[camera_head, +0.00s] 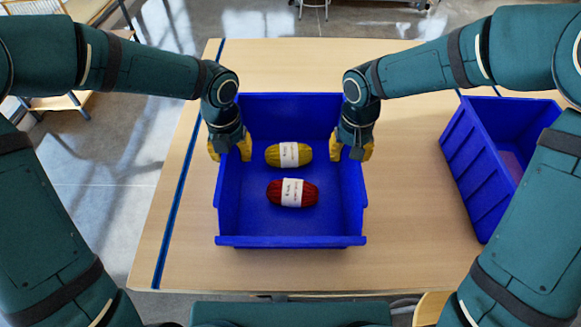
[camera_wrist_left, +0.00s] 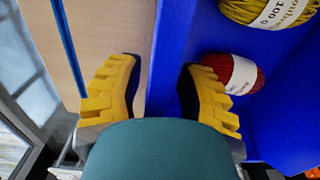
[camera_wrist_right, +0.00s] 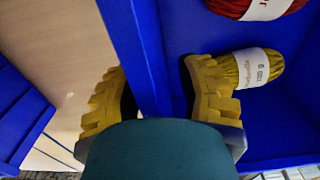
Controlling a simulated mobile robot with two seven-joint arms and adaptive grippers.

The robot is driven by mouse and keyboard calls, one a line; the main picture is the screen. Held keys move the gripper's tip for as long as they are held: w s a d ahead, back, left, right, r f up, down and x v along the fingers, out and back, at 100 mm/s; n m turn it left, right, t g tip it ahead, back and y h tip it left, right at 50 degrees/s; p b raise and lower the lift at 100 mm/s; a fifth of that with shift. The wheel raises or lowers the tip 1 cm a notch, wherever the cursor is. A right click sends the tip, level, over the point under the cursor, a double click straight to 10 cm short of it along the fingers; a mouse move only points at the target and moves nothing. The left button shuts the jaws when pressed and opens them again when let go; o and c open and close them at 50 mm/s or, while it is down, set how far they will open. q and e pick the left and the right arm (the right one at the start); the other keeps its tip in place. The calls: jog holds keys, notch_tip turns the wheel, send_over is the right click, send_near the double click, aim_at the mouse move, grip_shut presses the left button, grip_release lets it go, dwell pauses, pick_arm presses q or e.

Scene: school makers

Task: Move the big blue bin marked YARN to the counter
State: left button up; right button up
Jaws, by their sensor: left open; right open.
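A big blue bin (camera_head: 290,241) sits on the wooden table in the middle of the head view. It holds a yellow yarn ball (camera_head: 274,155) and a red yarn ball (camera_head: 277,193), each with a white label. No YARN marking is visible on it. My left gripper (camera_head: 230,150) is open at the bin's left wall; in the left wrist view its yellow fingers (camera_wrist_left: 158,90) straddle that wall (camera_wrist_left: 170,50). My right gripper (camera_head: 352,151) is open at the right wall; in the right wrist view its fingers (camera_wrist_right: 155,92) straddle that wall (camera_wrist_right: 140,50). Gaps show beside both walls.
A second blue bin (camera_head: 470,165) stands on the right of the table (camera_head: 410,215), partly hidden by my right arm. A dark blue stripe (camera_head: 178,200) runs along the table's left side. Bare tabletop lies around the middle bin. A stool (camera_head: 313,5) stands beyond.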

pick_arm(q)
grip_shut()
pick_arm(e)
grip_shut()
pick_arm(q)
jog(key=shift+r, duration=0.15)
pick_arm(e)
jog(key=shift+r, duration=0.15)
